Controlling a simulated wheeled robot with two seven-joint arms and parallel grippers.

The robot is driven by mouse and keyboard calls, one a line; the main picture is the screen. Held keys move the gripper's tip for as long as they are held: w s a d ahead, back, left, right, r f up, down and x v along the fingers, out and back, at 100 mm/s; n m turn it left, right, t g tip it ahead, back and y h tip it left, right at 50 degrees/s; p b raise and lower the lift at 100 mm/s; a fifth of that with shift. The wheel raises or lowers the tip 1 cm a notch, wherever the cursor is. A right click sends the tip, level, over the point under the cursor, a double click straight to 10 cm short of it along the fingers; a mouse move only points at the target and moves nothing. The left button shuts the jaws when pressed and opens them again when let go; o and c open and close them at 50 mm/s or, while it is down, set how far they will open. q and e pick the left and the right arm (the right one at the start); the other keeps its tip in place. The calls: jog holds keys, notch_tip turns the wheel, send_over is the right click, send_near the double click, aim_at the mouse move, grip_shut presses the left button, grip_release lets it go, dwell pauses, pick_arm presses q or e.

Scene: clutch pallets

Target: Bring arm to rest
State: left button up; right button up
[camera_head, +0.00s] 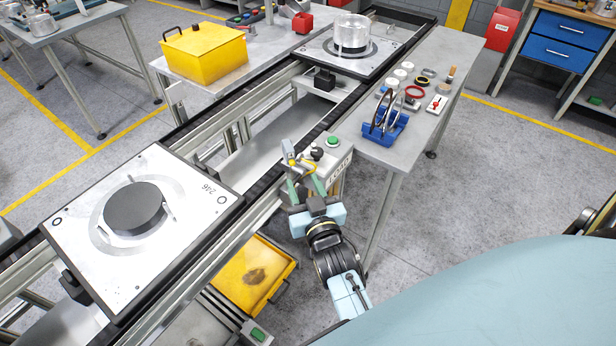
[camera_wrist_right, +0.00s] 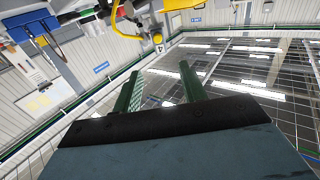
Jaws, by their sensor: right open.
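My right gripper (camera_head: 305,185) is open, with its green fingers spread and nothing between them. It is raised in front of the conveyor, beside the small control box with a green button (camera_head: 333,141). In the right wrist view the two green fingers (camera_wrist_right: 160,90) stand apart against walls and ceiling. My left gripper is not in view. A pallet marked 246 (camera_head: 190,187) with a dark round disc (camera_head: 135,208) sits on the conveyor at the left. A second pallet (camera_head: 384,62) at the back carries a shiny metal cylinder (camera_head: 352,32).
A grey table (camera_head: 445,60) at the right holds a blue rack (camera_head: 384,128) and several small parts. A yellow lidded box (camera_head: 205,54) stands on a table behind the conveyor. The floor at right is clear.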

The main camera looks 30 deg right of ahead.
jog(key=s+a+f+n+g+y+b, duration=0.1)
jog(key=s+a+f+g+y+b, duration=0.3)
jog(key=f, duration=0.8)
jog(key=s+a+f+n+g+h+b, duration=0.15)
jog(key=s+f, duration=0.45)
jog(key=f, duration=0.6)
jog(key=s+a+f+n+g+y+b, duration=0.1)
jog(key=s+f+g+y, duration=0.2)
jog(key=f, duration=0.9)
jog(key=s+d+f+g+b, duration=0.1)
jog(key=s+d+f+g, duration=0.1)
jog(key=s+f, duration=0.4)
jog(key=s+d+f+n+g+h+b, duration=0.1)
jog(key=s+f, duration=0.4)
jog(key=s, duration=0.7)
jog(key=s+d+f+g+b, duration=0.2)
jog(key=s+d+f+g, duration=0.3)
jog(key=s, duration=0.5)
jog(key=shift+f+h+b, duration=0.35)
jog(key=shift+f+b, duration=0.05)
jog(key=shift+f, duration=0.45)
jog(key=shift+w, duration=0.1)
jog(key=shift+c, duration=0.9)
jog(key=shift+w+n, duration=0.1)
jog(key=shift+n, duration=0.15)
jog(key=shift+c, duration=0.2)
